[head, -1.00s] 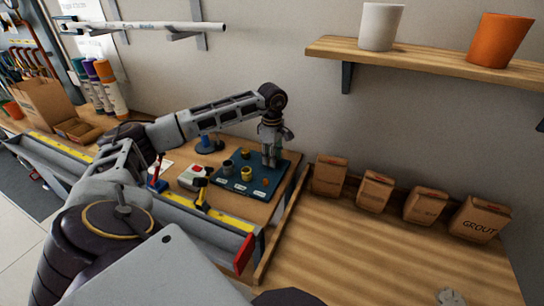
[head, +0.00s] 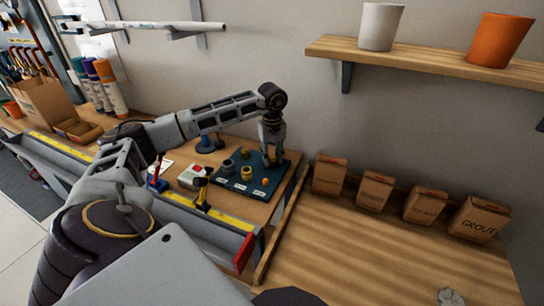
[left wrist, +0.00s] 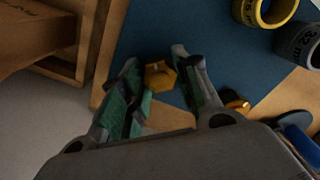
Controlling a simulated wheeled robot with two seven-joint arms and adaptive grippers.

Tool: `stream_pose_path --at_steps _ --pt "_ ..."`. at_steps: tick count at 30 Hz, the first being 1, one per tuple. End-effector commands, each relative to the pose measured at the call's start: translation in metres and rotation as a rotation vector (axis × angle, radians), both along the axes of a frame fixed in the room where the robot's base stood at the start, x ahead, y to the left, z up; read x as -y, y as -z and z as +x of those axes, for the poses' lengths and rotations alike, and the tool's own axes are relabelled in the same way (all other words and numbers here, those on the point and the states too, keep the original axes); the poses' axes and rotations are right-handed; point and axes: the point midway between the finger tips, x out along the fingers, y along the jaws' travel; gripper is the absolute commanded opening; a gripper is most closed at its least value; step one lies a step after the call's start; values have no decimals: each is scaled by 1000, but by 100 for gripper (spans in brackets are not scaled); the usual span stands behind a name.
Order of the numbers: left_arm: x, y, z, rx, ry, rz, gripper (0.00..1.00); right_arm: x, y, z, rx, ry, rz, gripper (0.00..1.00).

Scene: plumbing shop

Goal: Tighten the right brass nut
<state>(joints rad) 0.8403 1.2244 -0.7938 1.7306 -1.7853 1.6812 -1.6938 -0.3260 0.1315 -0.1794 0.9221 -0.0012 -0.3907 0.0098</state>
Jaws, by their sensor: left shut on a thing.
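The right brass nut (left wrist: 160,77) shows in the left wrist view as a small six-sided brass piece near the edge of the blue board (left wrist: 145,35). My left gripper (left wrist: 158,75) is shut on it, one finger on each side. In the head view my left gripper (head: 272,160) points down at the back right of the board (head: 236,183), and its fingers hide the nut there. Another brass piece (left wrist: 236,102) shows partly behind the right-hand finger in the wrist view. My right gripper is not in view.
A yellow ring (head: 247,173) and a grey ring (head: 228,167) stand on the board. Cardboard boxes (head: 330,175) line the wall at right.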

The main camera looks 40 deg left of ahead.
Motion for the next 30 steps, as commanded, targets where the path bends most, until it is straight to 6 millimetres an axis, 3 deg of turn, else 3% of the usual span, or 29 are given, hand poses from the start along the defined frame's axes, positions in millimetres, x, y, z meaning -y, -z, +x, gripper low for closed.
stream_pose_path --at_steps 18,30 --pt "-1 -3 1 7 490 1 8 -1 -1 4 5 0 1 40" --pt "-1 -3 1 6 709 2 8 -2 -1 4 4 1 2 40"
